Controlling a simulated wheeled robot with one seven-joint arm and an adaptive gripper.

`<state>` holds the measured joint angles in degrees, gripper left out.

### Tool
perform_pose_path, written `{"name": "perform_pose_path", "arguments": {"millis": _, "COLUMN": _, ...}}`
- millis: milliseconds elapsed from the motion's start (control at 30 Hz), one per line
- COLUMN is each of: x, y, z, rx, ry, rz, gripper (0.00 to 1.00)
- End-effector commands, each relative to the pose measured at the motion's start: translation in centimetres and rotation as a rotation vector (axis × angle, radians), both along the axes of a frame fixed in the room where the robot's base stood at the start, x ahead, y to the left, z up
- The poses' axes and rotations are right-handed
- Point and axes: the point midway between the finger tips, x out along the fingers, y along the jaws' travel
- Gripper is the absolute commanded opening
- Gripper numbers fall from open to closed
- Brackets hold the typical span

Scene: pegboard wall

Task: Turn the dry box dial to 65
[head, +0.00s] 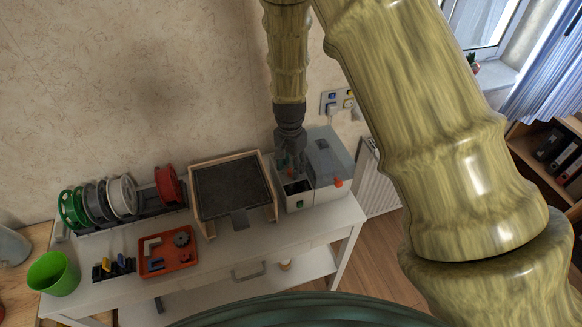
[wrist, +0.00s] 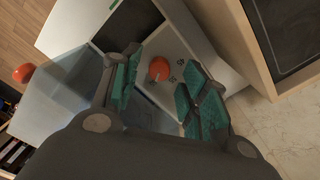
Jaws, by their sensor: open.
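The dry box (head: 325,165) is a white and grey unit at the right end of the white table, with a dark opening in its front part. In the wrist view, an orange round dial (wrist: 158,68) with a pale pointer sits on a white panel with small dark marks beside it; I cannot read any numbers. In the head view the dial is mostly hidden by my gripper (head: 289,160), which points down over the box. In the wrist view my gripper (wrist: 163,75) is open, its teal-padded fingers on either side of the dial. I cannot tell whether they touch it.
A wood-framed dark panel (head: 232,188) stands close left of the box. Farther left are an orange tray (head: 168,262) with parts, several spools (head: 122,196) and a green cup (head: 53,273). A second orange knob (head: 338,183) is on the box's right. A socket plate (head: 338,101) is behind.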

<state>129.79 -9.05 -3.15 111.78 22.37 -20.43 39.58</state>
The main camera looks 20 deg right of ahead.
Motion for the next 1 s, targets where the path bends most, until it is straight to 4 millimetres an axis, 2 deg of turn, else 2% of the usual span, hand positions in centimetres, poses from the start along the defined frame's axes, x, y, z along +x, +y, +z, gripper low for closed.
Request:
{"name": "perform_pose_path", "arguments": {"millis": 400, "x": 0.2, "y": 0.1, "z": 6.7, "rx": -0.001, "ry": -0.003, "rz": 0.001, "gripper": 0.44}}
{"name": "perform_pose_path", "arguments": {"millis": 600, "x": 0.3, "y": 0.1, "z": 9.3, "rx": 0.000, "ry": -0.004, "rz": 0.001, "gripper": 0.44}}
{"name": "perform_pose_path", "arguments": {"millis": 800, "x": 0.2, "y": 0.1, "z": 10.5, "rx": 0.000, "ry": -0.001, "rz": 0.000, "gripper": 0.44}}
{"name": "perform_pose_path", "arguments": {"millis": 1000, "x": 0.2, "y": 0.1, "z": 10.7, "rx": 0.000, "ry": -0.001, "rz": 0.000, "gripper": 0.44}}
